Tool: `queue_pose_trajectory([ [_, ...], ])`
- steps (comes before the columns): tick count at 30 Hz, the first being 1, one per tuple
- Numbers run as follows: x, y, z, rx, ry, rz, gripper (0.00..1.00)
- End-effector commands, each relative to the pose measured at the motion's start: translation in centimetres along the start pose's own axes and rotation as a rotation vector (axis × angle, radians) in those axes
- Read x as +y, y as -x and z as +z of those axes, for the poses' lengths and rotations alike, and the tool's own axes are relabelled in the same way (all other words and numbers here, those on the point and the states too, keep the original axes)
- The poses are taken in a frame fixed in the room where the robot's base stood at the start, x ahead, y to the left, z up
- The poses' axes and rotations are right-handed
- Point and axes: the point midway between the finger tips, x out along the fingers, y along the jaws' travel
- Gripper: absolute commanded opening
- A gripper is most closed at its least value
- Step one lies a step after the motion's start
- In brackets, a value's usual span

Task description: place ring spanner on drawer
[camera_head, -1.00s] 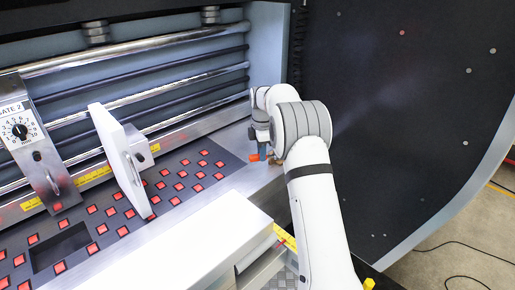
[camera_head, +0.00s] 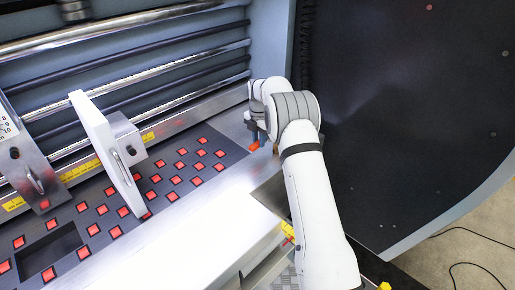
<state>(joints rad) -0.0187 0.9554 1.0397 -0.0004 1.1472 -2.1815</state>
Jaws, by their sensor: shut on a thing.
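My gripper (camera_head: 257,142) is at the far right end of the machine bed, low beside the metal side wall. A white flat-topped block (camera_head: 190,250) at the front of the machine may be the drawer. My gripper is beyond its far right corner and apart from it.
A dark bed with red squares (camera_head: 173,197) lies left of my gripper. A white upright plate with a handle (camera_head: 105,145) and a metal gate (camera_head: 38,175) stand on it. Metal rollers (camera_head: 150,60) run behind. A large black cover (camera_head: 400,100) rises on the right.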

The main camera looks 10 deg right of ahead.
Motion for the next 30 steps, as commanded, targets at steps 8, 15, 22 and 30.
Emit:
queue_pose_trajectory([
  [8,0.0,-2.2,0.0,0.001,-0.001,-0.002,0.0],
  [15,0.0,-5.4,0.0,0.0,-0.001,0.0,0.0],
  [22,0.0,-5.5,0.0,-0.001,-0.001,0.001,0.0],
  [30,0.0,-5.7,0.0,0.0,-0.001,0.001,0.36],
])
